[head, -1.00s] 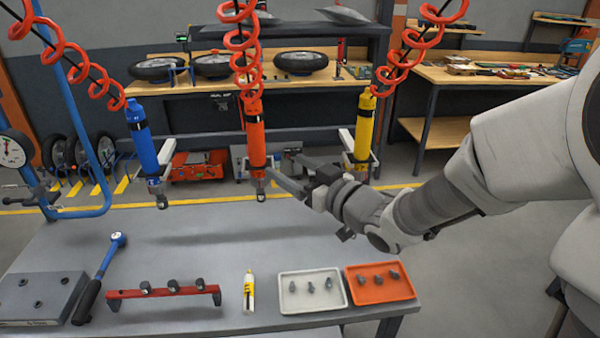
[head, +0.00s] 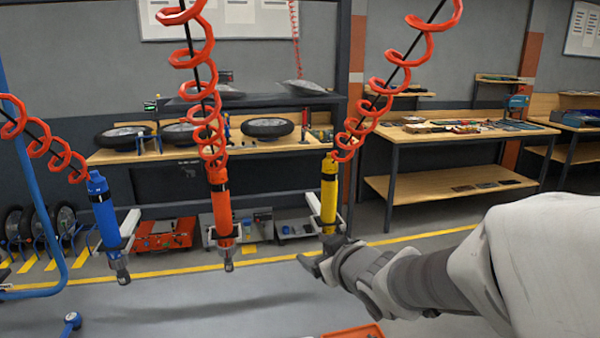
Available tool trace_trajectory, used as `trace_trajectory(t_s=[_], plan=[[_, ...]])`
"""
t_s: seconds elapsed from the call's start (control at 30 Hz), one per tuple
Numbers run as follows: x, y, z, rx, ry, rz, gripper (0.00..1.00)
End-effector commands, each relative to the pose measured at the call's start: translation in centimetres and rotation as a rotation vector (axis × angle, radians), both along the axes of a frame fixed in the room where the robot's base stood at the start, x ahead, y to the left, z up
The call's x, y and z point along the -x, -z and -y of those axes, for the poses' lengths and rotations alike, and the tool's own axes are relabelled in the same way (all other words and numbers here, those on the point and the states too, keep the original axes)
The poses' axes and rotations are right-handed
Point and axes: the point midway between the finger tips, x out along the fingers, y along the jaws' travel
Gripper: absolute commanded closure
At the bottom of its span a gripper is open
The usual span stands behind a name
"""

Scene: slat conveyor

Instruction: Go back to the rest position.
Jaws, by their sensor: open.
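My gripper (head: 312,267) is at the lower middle right, with its fingers pointing left. It is open, and nothing shows between its fingers. In the picture it is just below the yellow screwdriver (head: 329,188) and right of the orange screwdriver (head: 222,215); a visible gap separates it from the orange one. A blue screwdriver (head: 104,215) hangs farther left. The three tools hang upright on red coiled hoses, by their holders.
The edge of an orange tray (head: 355,331) and a blue wrench head (head: 71,321) show at the bottom. A blue post (head: 38,190) stands left. Wooden benches (head: 440,135) are behind.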

Motion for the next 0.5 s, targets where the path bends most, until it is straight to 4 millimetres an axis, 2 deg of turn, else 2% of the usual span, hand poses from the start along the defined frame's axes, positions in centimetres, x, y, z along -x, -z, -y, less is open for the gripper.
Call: trace_trajectory(t_s=[0.17,0.27,0.4,0.5], plan=[[2.7,0.1,5.1,0.12,0.182,-0.123,0.2],[5.3,-0.3,7.6,0.141,0.284,-0.207,0.2],[10.2,-1.2,10.2,0.108,0.414,-0.336,0.2],[14.2,-1.6,11.1,0.054,0.479,-0.437,0.2]])
